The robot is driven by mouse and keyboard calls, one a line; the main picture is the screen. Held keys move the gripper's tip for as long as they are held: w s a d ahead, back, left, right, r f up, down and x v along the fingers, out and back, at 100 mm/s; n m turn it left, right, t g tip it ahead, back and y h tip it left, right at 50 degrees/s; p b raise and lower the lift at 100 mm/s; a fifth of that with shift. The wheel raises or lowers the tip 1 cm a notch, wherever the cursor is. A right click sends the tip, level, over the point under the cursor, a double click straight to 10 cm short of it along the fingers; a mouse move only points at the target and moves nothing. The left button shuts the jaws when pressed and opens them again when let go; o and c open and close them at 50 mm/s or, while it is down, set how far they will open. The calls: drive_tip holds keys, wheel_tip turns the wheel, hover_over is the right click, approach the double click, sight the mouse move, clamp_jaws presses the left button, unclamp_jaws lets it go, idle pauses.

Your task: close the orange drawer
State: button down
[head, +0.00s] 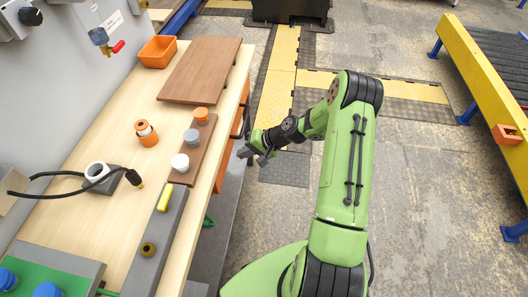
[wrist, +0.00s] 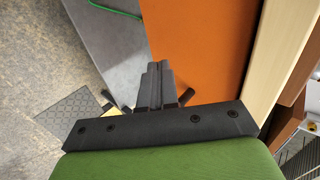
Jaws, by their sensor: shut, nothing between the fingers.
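The orange drawer (head: 222,171) shows as a narrow orange strip under the workbench's right edge in the head view. In the wrist view its broad flat orange face (wrist: 205,45) fills the upper middle. A dark bar, apparently a handle (head: 240,124), stands out from the bench side. My gripper (head: 246,152) is beside the bench's right side, close to the orange front. In the wrist view my gripper (wrist: 158,68) is shut and empty, its fingers overlapping the orange face. I cannot tell whether they touch it, nor how far the drawer stands out.
The wooden workbench (head: 105,150) holds a brown board (head: 203,70), an orange bin (head: 158,51), a rack with round pieces (head: 193,145) and a cabled tool (head: 133,177). A grey surface (wrist: 110,45) lies beside the orange face. The floor right of the bench is open, with a yellow-framed conveyor (head: 476,75) beyond.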

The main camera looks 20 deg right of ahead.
drive_tip(key=p+v, duration=0.2)
drive_tip(key=v, duration=0.8)
drive_tip(key=s+a+r+n+g+h+p, duration=0.1)
drive_tip(key=s+a+r+n+h, duration=0.25)
drive_tip(key=r, duration=0.55)
drive_tip(key=s+a+r+n+g+h+p, duration=0.1)
drive_tip(key=s+a+r+n+h+p, duration=0.2)
drive_tip(key=r, duration=0.6)
drive_tip(key=s+a+r+t, duration=0.1)
drive_tip(key=s+r, duration=0.4)
drive_tip(key=s, duration=0.4)
drive_tip(key=s+a+r+t+h+p, duration=0.1)
drive_tip(key=s+r, duration=0.4)
drive_tip(key=s, duration=0.4)
drive_tip(key=shift+r, duration=0.4)
drive_tip(key=shift+s+a, duration=0.15)
